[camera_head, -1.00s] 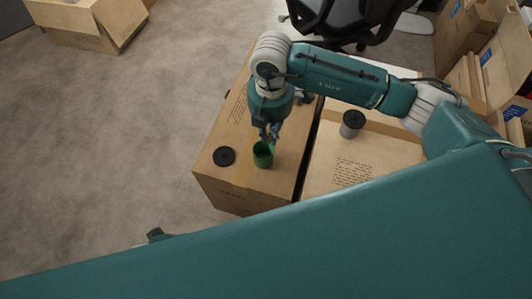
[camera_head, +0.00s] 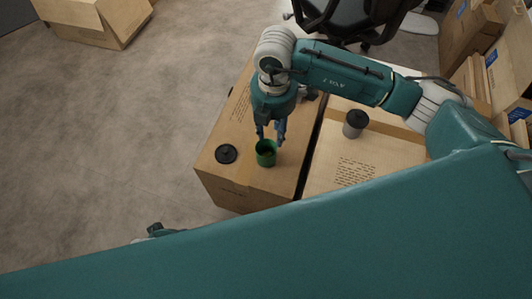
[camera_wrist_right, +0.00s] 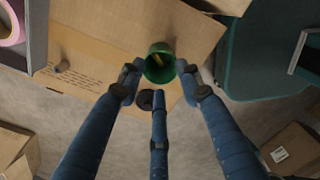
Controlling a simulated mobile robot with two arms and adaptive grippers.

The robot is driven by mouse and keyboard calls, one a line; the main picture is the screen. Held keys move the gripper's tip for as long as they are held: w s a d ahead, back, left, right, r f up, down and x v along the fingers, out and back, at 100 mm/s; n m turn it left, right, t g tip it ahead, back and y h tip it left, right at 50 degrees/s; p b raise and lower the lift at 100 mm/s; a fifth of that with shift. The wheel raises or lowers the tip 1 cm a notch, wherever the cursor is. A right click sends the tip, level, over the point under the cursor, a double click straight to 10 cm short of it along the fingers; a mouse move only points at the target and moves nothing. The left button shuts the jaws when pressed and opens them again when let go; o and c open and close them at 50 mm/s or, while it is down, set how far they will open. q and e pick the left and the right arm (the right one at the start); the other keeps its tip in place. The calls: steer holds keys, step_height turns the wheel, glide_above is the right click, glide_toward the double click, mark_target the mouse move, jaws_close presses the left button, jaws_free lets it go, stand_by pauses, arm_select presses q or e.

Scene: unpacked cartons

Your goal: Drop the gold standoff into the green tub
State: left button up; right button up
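The green tub (camera_head: 266,158) stands upright on a cardboard carton, its open top facing up. My right gripper (camera_head: 270,139) is just above the tub with its fingers spread apart. In the right wrist view the open fingers (camera_wrist_right: 159,88) are spread around the tub's mouth (camera_wrist_right: 149,75), with nothing held between them. The gold standoff (camera_wrist_right: 157,63) shows inside the tub as a small yellowish piece, partly in shadow. I cannot make out my left gripper; only a small dark part shows beyond my teal body at the lower left.
A black round lid (camera_head: 226,154) lies left of the tub on the same carton (camera_head: 235,185). A grey canister with a black top (camera_head: 355,123) stands on the neighbouring carton (camera_head: 335,180). An office chair (camera_head: 350,20) is behind.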

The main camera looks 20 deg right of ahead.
step_height(320, 180, up, 11)
stand_by(0.3)
stand_by(0.5)
